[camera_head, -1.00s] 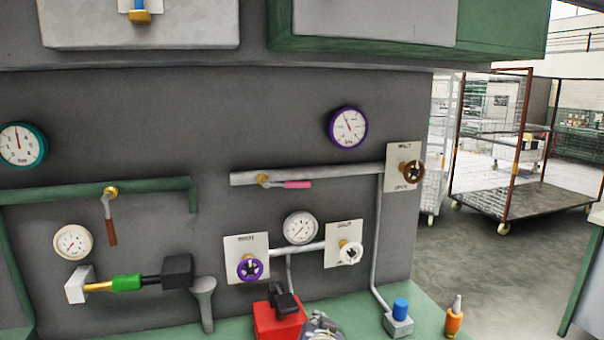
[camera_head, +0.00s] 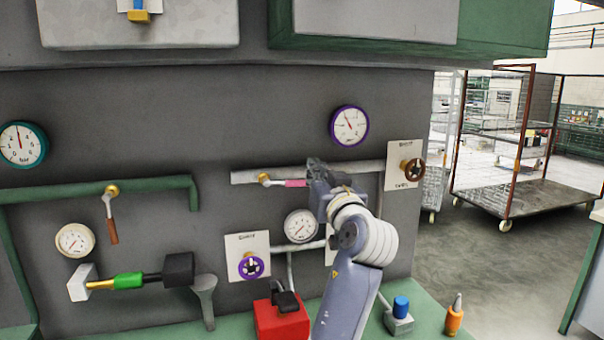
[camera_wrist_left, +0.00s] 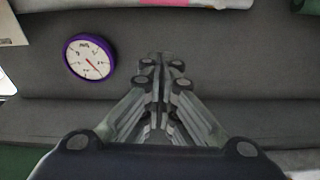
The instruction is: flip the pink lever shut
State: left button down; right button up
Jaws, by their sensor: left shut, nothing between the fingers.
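The pink lever (camera_head: 295,183) lies level along a light grey pipe (camera_head: 242,177), with its pivot at a brass fitting (camera_head: 264,179) on the left. My left gripper (camera_head: 314,164) is raised in front of the pipe by the lever's right end and covers part of it. I cannot tell whether it touches the lever. In the left wrist view the fingers (camera_wrist_left: 160,62) are together and empty. A bit of pink (camera_wrist_left: 173,3) shows at that view's top edge, beyond the fingertips. My right gripper is not in view.
A white gauge (camera_head: 300,226) and a purple wheel (camera_head: 251,266) are below. A red block (camera_head: 281,318) stands on the green bench.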

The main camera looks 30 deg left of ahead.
pick_arm(q)
jog(key=r+p, duration=0.2)
jog(key=p, duration=0.3)
send_over(290, 183)
jog(key=w+d, duration=0.2)
jog(key=shift+s+d+f+p, duration=0.15)
jog(key=shift+f+p, duration=0.1)
jog(key=shift+f, duration=0.55)
jog(key=shift+s+d+f+p, duration=0.1)
jog(key=shift+s+f+p, duration=0.15)
jog(key=shift+f, duration=0.5)
jog(key=shift+s+d+f+p, duration=0.1)
jog(key=shift+f+p, duration=0.2)
jog(key=shift+f, duration=0.5)
jog(key=shift+f, duration=0.1)
jog(key=shift+d+f+b, duration=0.1)
jog(key=shift+f+b, duration=0.05)
jog(key=shift+b, duration=0.35)
jog(key=shift+f, duration=0.15)
